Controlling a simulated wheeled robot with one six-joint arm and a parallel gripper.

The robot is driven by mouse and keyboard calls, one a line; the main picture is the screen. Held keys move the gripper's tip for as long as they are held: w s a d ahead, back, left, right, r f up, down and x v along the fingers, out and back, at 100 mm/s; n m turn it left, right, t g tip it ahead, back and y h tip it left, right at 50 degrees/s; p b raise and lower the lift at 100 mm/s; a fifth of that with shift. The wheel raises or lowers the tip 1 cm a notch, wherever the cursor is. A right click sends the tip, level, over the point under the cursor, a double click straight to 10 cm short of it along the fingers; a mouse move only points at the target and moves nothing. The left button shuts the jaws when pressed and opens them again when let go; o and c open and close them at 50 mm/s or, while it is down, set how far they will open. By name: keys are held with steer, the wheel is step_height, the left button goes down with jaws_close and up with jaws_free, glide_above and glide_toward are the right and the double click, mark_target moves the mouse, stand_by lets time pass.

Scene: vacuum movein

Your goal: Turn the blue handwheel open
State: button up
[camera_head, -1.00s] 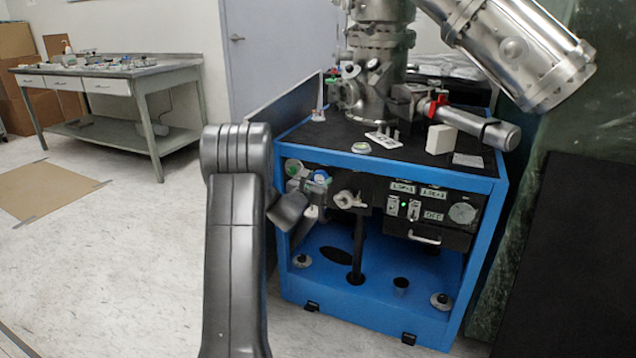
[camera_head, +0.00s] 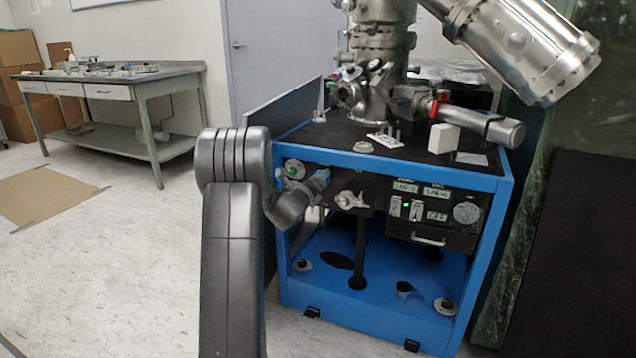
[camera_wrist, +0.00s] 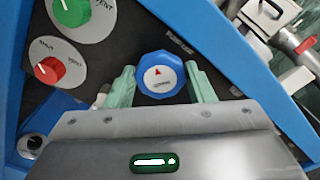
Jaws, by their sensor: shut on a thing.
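The blue handwheel (camera_wrist: 160,76) is a faceted knob with a red arrow mark on its face. It sits on the dark front panel of the blue-framed cart. In the wrist view my gripper (camera_wrist: 161,84) has one pale green finger on each side of it. The fingers are shut on its left and right sides, and the red mark points toward the top of the picture. In the head view my gripper (camera_head: 319,183) is at the panel's upper left, and it and my wrist largely hide the handwheel there.
A green knob (camera_wrist: 70,10) and a red knob (camera_wrist: 47,71) on round white plates are left of the handwheel. The blue cart frame (camera_head: 400,167) edges the panel closely. A metal fitting (camera_head: 350,200) sticks out to the right. Open floor lies left of my arm.

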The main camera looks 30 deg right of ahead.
steer(key=m+p, duration=0.5)
steer(key=m, duration=0.4)
steer(key=m+p, duration=0.6)
steer(key=m, duration=0.4)
steer(key=m+p, duration=0.5)
steer(key=m, duration=0.5)
steer(key=shift+s+d+f+p, duration=0.2)
steer(key=shift+s+f+p, duration=0.1)
steer(key=shift+s, duration=0.05)
stand_by(0.9)
stand_by(0.3)
steer(key=o, duration=1)
steer(key=shift+c, duration=0.2)
